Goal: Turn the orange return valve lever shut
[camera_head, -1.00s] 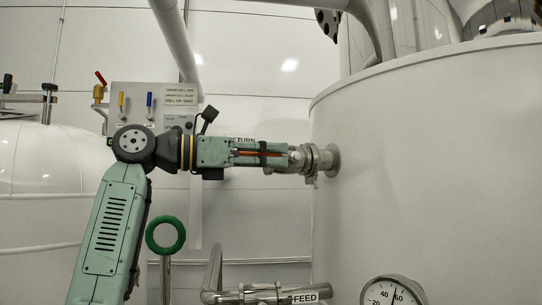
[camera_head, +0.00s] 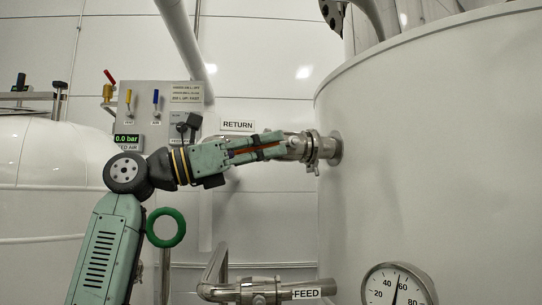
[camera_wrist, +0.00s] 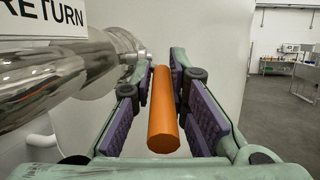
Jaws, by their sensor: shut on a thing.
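The orange return valve lever (camera_wrist: 163,118) lies lengthwise between my gripper's purple-padded fingers in the wrist view, its round end facing the camera. In the head view only a thin orange strip of the lever (camera_head: 256,153) shows between the green fingers. My gripper (camera_head: 278,145) is shut on it, beside the metal return valve (camera_head: 303,146) at the tank wall. The valve's pipe (camera_wrist: 75,72) also shows left of the fingers in the wrist view. The lever's joint with the valve is hidden.
The RETURN sign (camera_head: 238,126) is on the wall above my arm. The large white tank (camera_head: 430,170) stands close on the right. A green ring handle (camera_head: 165,228) and the FEED pipe (camera_head: 275,292) are below. A valve panel (camera_head: 160,108) is behind on the left.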

